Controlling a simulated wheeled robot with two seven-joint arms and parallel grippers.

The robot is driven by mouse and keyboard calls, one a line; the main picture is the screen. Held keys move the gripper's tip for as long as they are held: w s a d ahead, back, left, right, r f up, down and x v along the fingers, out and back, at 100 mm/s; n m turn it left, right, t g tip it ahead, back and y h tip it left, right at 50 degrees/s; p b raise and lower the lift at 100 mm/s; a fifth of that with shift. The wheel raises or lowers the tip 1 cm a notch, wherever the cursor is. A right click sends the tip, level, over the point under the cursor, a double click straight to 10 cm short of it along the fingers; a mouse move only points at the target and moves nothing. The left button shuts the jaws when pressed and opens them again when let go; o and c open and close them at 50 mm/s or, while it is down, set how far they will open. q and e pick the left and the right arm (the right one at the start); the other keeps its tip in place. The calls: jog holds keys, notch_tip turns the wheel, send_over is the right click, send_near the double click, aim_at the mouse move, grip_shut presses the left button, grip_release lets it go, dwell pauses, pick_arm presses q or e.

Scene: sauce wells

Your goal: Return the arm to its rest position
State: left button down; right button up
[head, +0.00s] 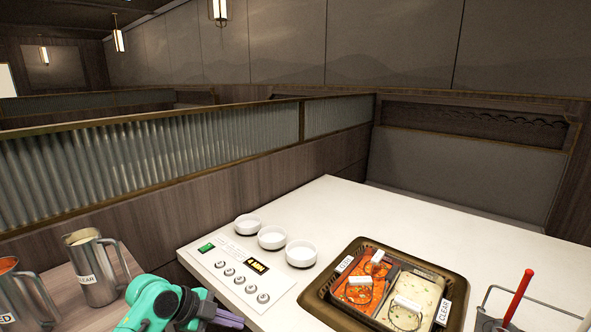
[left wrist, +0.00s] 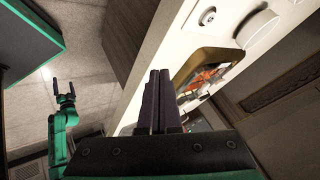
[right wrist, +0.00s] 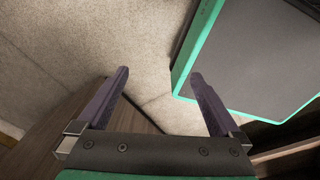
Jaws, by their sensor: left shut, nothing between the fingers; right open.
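My left arm, green with a dark gripper (head: 230,318), comes in at the bottom of the head view, beside the front edge of the white table (head: 345,205). In the left wrist view its two dark fingers (left wrist: 160,74) are together with nothing between them. The table edge and part of the hot pot lie beyond them. My right gripper (right wrist: 158,74) is open and empty, with bare floor beyond its fingers. It also shows small at the left of the left wrist view (left wrist: 66,90). It is not in the head view.
The two-sided pot (head: 318,303), with red and pale broths, is set into the table. Three white bowls (head: 301,253) stand behind a control panel with knobs (head: 223,264). Metal jugs (head: 92,275) stand at left. A red-handled ladle (head: 519,292) is at right.

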pick_arm(q)
jog(key=s+f+n+y, duration=0.3)
jog(key=s+f+n, duration=0.5)
jog(key=s, duration=0.1)
jog(key=s+a+f+n+y, duration=0.2)
jog(key=s+a+n+y, duration=0.3)
jog(key=s+a+n, duration=0.55)
jog(key=s+d+f+g+p, duration=0.1)
jog(key=s+f, duration=0.1)
jog(key=f, duration=0.8)
jog(key=s+d+f+g, duration=0.1)
jog(key=s+f, duration=0.1)
jog(key=f, duration=0.9)
jog(key=s+a+f+g+p, duration=0.1)
jog(key=s+a+f, duration=0.2)
jog(key=s+f, duration=1)
jog(key=s, duration=0.3)
jog(key=shift+s+f, duration=0.3)
jog(key=shift+f, duration=0.05)
pick_arm(e)
jog(key=shift+w+r, duration=0.95)
jog(key=shift+r, duration=0.05)
dwell(1.0)
